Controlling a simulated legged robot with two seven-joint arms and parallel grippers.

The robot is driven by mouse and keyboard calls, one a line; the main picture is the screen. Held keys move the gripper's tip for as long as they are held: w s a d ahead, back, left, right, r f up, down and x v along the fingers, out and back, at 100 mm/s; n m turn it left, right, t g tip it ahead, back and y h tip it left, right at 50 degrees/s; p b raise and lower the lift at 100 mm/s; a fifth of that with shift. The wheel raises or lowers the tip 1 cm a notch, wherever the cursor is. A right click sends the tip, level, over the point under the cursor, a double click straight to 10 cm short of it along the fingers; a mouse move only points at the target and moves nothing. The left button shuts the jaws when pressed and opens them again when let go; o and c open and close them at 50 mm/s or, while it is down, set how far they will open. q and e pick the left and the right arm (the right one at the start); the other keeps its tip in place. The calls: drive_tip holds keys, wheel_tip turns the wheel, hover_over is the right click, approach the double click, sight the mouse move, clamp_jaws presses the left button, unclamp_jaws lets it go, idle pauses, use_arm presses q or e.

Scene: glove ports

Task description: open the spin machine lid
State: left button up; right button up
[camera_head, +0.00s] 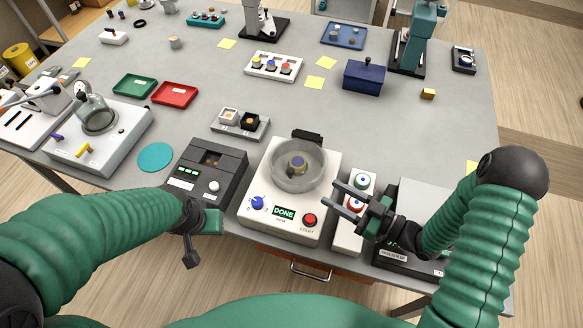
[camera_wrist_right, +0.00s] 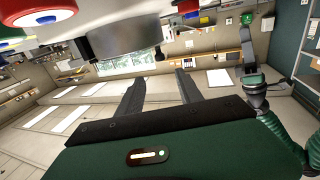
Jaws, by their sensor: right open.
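The spin machine (camera_head: 258,222) is a white box with a blue knob, a lit DONE display and a red START button. Its round, see-through lid (camera_head: 299,178) lies down over the bowl, with a dark block at its back edge. A small gold and blue part shows inside through the lid. My right gripper (camera_head: 331,194) is open and empty, at the machine's right side, its fingers pointing left towards the lid. In the right wrist view the open fingers (camera_wrist_right: 160,84) are empty, below a grey round body (camera_wrist_right: 125,35). My left gripper (camera_head: 198,222) hangs by the black box's front; its jaws are unclear.
A black box with a display (camera_head: 205,165) stands left. A dark device (camera_head: 405,255) lies under my right arm.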

sight(291, 170)
drive_tip(key=p+x, duration=0.3)
drive_tip(key=x, duration=1.1)
drive_tip(key=shift+s+r, duration=0.1)
drive_tip(key=shift+a, duration=0.15)
drive_tip(key=shift+c, duration=1.4)
clamp_jaws()
